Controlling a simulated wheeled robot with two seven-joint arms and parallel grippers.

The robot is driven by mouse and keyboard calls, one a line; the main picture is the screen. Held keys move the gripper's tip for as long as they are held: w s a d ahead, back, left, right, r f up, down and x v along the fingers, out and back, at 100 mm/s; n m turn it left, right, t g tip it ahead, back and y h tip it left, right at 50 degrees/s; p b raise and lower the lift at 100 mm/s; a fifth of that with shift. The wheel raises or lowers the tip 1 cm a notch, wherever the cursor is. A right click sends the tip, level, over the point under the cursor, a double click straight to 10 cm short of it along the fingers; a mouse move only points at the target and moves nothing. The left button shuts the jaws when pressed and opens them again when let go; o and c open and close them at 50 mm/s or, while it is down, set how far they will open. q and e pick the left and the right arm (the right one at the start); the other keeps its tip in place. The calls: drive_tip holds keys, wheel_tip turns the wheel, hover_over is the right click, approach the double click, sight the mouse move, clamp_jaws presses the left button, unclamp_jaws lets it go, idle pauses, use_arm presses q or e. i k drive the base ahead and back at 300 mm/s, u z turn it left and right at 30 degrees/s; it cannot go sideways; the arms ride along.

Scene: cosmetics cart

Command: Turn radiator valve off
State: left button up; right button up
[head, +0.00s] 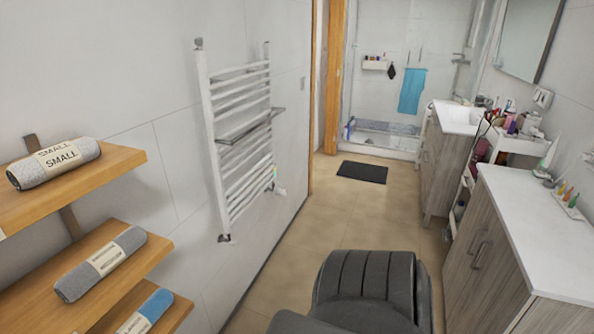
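A white ladder-style towel radiator (212,130) is mounted on the left wall, with several horizontal bars and a shelf-like rail across its middle. A small white valve fitting (278,189) with some coloured marks shows at its lower right corner, low on the wall. The fitting is small in the picture, so I cannot tell how its knob is set. A darker fitting (226,239) is at the radiator's lower left corner. Neither of my grippers is in view, and nothing touches the radiator.
Wooden shelves (120,160) with rolled towels (100,263) stick out at the left. A cabinet with a white top (525,215) stands at the right, a washbasin unit behind it. A dark mat (362,172) lies by the shower. Tiled floor (320,215) beside the radiator is clear.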

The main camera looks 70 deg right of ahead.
sight(282, 192)
drive_tip(key=z, duration=2.95)
drive_tip(key=i, duration=5.1)
drive_tip(key=u, duration=3.3)
